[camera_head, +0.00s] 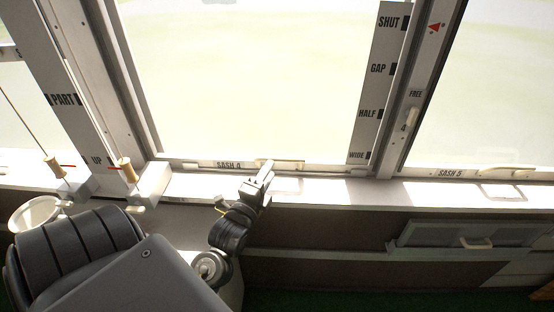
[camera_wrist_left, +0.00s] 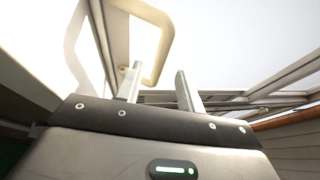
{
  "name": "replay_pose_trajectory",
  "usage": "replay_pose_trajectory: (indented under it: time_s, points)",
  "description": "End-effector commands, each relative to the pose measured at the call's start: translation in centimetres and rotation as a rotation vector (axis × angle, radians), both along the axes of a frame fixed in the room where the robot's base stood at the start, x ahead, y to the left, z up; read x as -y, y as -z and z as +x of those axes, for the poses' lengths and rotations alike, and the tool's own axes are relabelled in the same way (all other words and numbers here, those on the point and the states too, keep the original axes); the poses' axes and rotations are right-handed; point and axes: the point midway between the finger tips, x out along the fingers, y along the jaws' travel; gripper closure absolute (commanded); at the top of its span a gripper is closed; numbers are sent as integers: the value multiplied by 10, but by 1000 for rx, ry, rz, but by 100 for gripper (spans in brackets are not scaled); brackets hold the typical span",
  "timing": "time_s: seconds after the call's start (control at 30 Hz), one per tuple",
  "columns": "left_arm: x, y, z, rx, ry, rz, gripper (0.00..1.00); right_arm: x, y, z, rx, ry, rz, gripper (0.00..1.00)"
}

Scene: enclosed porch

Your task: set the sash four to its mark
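Sash four (camera_head: 228,165) is the large middle window, its bottom rail labelled SASH 4 and lying close above the sill. Its cream handle (camera_head: 290,161) is on that rail and shows as a loop in the left wrist view (camera_wrist_left: 158,45). The scale strip (camera_head: 377,75) at its right reads SHUT, GAP, HALF, WIDE from top to bottom. A red triangle (camera_head: 434,28) is on the post beside SHUT. My left gripper (camera_head: 266,166) is at the handle's left end. Its fingers (camera_wrist_left: 159,90) are apart, with the handle's lower end near them; I cannot tell whether they touch.
A cream latch (camera_head: 412,117) is on the post beside FREE and 4. Sash five (camera_head: 475,173) is to the right. A drawer (camera_head: 470,236) is below the white sill (camera_head: 345,192).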

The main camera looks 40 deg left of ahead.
Motion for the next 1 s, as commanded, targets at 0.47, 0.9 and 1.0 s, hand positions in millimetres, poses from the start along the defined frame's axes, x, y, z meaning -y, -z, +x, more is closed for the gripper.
replay_pose_trajectory:
  time_s: [0.47, 0.9, 1.0]
  points:
    - [-13, -11, 57, 0, 2, 2, 62, 12, 8, 17, 24, -3, -15, 62]
    - [-13, -11, 58, 0, 3, 2, 83, 11, 8, 11, 14, -2, -14, 62]
    - [-13, -11, 58, 0, 3, 2, 96, 11, 8, 10, 13, -2, -14, 62]
